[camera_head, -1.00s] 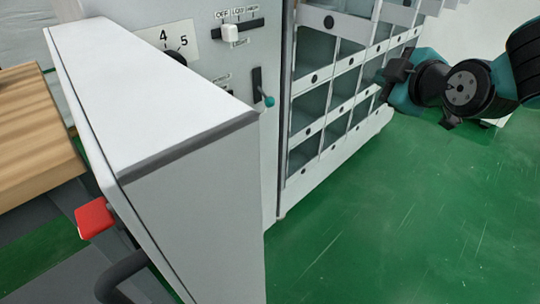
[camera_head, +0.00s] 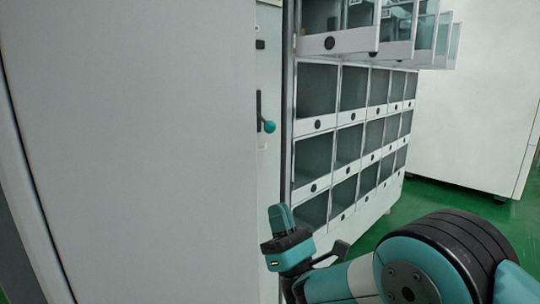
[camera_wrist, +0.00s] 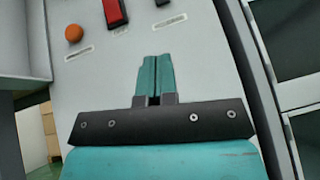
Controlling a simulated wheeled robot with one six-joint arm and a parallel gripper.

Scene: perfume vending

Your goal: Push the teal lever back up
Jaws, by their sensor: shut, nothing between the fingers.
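The teal lever (camera_head: 269,127) shows in the head view as a round knob sticking out of a dark vertical slot on the machine's pale front. The knob sits near the lower end of the visible slot. My gripper (camera_head: 281,212) is below the lever, apart from it, with its teal fingers pointing up. In the wrist view my gripper (camera_wrist: 154,62) has its two fingers side by side, shut and empty, in front of the pale panel. The lever is not visible in the wrist view.
A large pale panel (camera_head: 130,150) fills the left of the head view and hides part of the machine front. Compartments (camera_head: 313,160) stand right of the lever, with open drawers above. The wrist view shows an orange knob (camera_wrist: 74,33) and a red switch (camera_wrist: 115,12).

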